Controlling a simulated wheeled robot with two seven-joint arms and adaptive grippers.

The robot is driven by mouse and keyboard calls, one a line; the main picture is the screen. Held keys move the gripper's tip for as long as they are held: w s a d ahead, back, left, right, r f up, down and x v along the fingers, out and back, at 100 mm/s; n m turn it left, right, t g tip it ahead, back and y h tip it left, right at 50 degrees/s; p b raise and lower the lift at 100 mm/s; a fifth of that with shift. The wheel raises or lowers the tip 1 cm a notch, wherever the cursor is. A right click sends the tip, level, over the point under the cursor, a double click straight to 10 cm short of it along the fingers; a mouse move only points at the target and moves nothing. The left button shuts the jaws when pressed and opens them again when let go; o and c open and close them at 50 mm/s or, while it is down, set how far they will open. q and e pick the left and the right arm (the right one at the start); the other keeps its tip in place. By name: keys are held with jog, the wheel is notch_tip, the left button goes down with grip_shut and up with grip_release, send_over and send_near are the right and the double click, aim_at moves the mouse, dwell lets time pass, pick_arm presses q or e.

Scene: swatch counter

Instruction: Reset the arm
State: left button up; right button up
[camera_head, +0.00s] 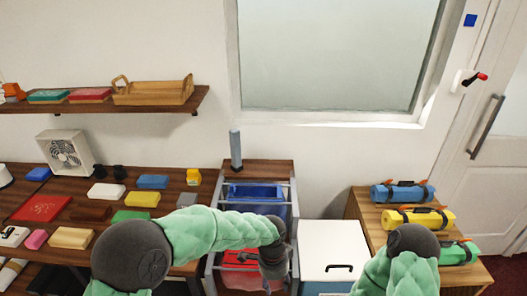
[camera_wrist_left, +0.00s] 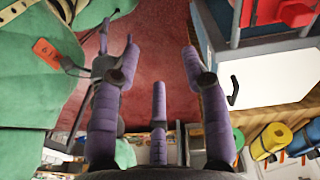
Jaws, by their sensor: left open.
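My left arm (camera_head: 205,232) in green padding reaches from the lower left across the front of the counter in the head view. Its gripper (camera_head: 273,264) hangs in front of the drawer rack, pointing down. In the left wrist view the purple fingers of the left gripper (camera_wrist_left: 160,58) are spread apart. Nothing is held between them, and the dark red floor (camera_wrist_left: 160,28) shows beyond. My right arm (camera_head: 400,272) shows only as a shoulder and upper arm at the lower right. Its gripper is out of view.
A rack (camera_head: 284,169) with blue and red bins stands by the left gripper. A white cabinet (camera_head: 333,243) is right of it. Colored blocks and a fan (camera_head: 66,153) cover the left counter. Rolled bundles (camera_head: 402,193) lie on a wooden table at right.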

pick_arm(q)
jog(key=s+a+f+n+h, duration=0.1)
jog(key=s+a+f+n, duration=0.3)
jog(key=f, duration=0.4)
jog(key=s+a+f+n+h, duration=0.1)
jog(key=s+a+f+n, duration=0.4)
jog(key=f+n, duration=0.3)
jog(key=s+a+f+n+t+h, duration=0.1)
jog(key=s+a+f+n, duration=0.3)
jog(key=s+f+n, duration=0.2)
notch_tip(320, 180, down, 2)
jog(key=shift+s+a+f, duration=0.1)
jog(key=shift+s+a, duration=0.1)
jog(key=shift+s, duration=0.05)
